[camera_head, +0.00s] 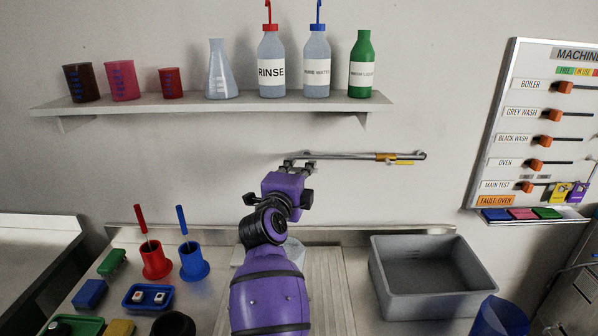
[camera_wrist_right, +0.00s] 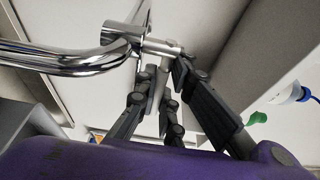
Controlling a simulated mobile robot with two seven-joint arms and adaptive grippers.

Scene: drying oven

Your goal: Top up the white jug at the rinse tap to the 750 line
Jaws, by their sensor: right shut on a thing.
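My right gripper (camera_head: 300,165) is up at the wall, at the left end of the chrome tap pipe (camera_head: 345,156). In the right wrist view, its fingers (camera_wrist_right: 166,75) are shut on a short metal tap stub (camera_wrist_right: 160,47) beside the curved chrome pipe (camera_wrist_right: 60,57). A yellow fitting (camera_head: 386,157) sits near the pipe's right end. A pale, rounded thing (camera_head: 295,250) shows partly behind my right arm on the counter; I cannot tell whether it is the white jug. No 750 line or water level is visible. My left gripper is not in view.
A grey basin (camera_head: 378,270) stands right of my arm, with a blue vessel (camera_head: 500,318) in front. Red (camera_head: 156,262) and blue (camera_head: 194,264) holders stand left. A wall shelf (camera_head: 205,104) above carries bottles, beakers and a flask.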

